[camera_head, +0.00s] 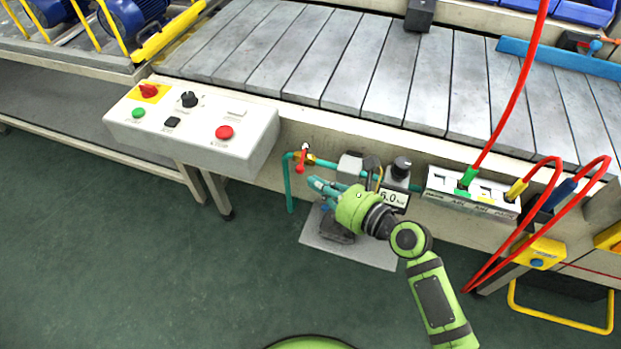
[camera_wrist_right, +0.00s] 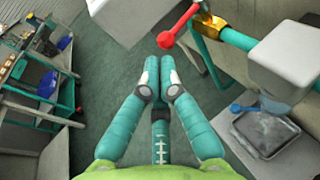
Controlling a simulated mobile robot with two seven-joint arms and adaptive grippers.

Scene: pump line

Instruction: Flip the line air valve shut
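The line air valve has a red lever (camera_head: 299,163) and a brass body (camera_head: 311,159) on the teal pipe (camera_head: 288,187) below the conveyor's front edge. In the head view the lever points down, across the horizontal pipe. In the right wrist view the red lever (camera_wrist_right: 178,27) and brass body (camera_wrist_right: 208,24) are at the upper right. My right gripper (camera_head: 314,184) is just below and right of the lever, apart from it. Its fingertips (camera_wrist_right: 158,76) are together with nothing seen between them. My left gripper is not in view.
A control box (camera_head: 190,128) juts out left of the valve. A regulator (camera_head: 399,168) with a "6.0" display and a hose manifold (camera_head: 470,193) are to the right. Red hoses (camera_head: 515,95) hang there.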

